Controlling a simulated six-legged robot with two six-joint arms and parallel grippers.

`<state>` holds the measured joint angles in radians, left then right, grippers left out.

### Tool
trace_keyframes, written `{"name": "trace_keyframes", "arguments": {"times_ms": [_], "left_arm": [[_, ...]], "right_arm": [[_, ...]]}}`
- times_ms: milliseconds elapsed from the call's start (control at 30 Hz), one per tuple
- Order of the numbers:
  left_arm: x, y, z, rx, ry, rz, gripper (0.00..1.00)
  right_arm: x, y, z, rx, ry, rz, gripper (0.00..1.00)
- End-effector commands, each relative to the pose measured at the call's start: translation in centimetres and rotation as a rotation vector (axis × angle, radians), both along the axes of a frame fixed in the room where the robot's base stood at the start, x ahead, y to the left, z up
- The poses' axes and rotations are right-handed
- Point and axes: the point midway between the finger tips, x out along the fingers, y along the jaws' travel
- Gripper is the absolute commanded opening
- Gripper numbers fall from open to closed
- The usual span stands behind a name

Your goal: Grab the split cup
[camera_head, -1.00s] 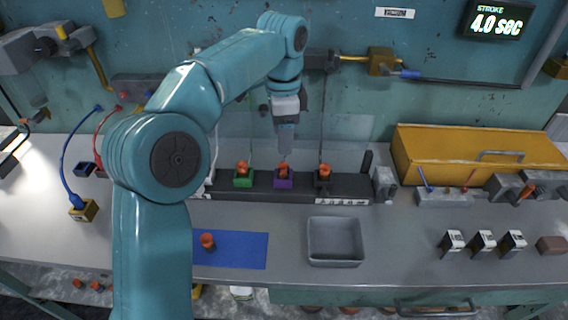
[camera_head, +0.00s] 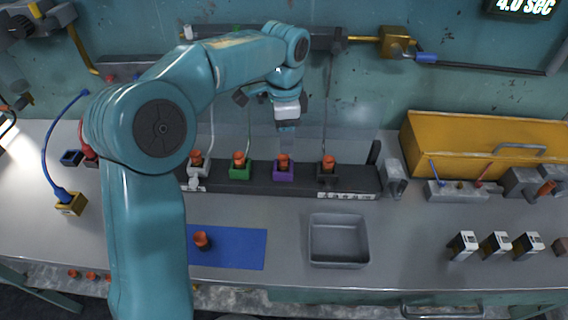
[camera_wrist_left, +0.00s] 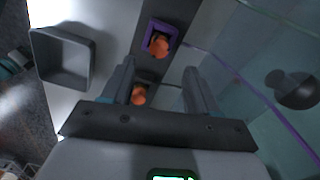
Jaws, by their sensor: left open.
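Orange-red cups stand in a row of holders: a grey one (camera_head: 197,159), one in the green holder (camera_head: 240,174), one in the purple holder (camera_head: 283,174) and one in the dark holder (camera_head: 327,176). Another orange cup (camera_head: 202,240) stands on the blue mat. I cannot tell which cup is split. My left gripper (camera_head: 287,130) hangs above and behind the purple holder. In the left wrist view its fingers (camera_wrist_left: 159,78) are apart and empty. There an orange cup (camera_wrist_left: 158,44) in the purple holder lies beyond the fingertips, and another cup (camera_wrist_left: 139,94) shows between the fingers. My right gripper is not in view.
A grey tray (camera_head: 338,263) stands in front of the row, with the blue mat (camera_head: 240,248) to its left. A yellow box (camera_head: 480,140) stands at the right. A clear panel (camera_head: 350,128) stands behind the row. Small black-and-white blocks (camera_head: 495,244) sit at front right.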

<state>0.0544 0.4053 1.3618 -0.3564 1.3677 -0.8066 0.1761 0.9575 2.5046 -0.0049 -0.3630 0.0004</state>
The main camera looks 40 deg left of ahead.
Motion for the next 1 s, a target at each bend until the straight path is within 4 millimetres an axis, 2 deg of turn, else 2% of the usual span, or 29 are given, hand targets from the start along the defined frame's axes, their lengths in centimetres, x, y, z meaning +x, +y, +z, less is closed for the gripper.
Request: {"name": "trace_keyframes", "arguments": {"times_ms": [100, 267, 600, 867, 900, 967, 1000], "left_arm": [[-0.1, 0.0, -1.9, 0.001, 0.002, 0.000, 0.59], [0.1, 0.1, -3.0, 0.001, 0.001, 0.000, 0.59], [0.2, 0.2, -7.9, 0.000, 0.001, 0.000, 0.59], [0.3, 0.2, -8.3, 0.000, 0.000, 0.000, 0.59], [0.3, 0.2, -8.3, 0.000, 0.000, 0.000, 0.52], [0.3, 0.2, -8.3, 0.000, 0.000, 0.000, 0.33], [0.3, 0.2, -8.3, 0.000, 0.000, 0.000, 0.20]], "right_arm": [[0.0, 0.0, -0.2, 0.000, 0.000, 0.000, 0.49], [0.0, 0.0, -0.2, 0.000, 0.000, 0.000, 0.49], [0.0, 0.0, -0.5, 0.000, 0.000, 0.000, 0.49], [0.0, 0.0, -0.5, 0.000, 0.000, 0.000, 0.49], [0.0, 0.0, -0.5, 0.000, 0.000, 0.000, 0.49], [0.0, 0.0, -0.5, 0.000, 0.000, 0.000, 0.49], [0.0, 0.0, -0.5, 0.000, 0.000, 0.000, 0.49]]}}
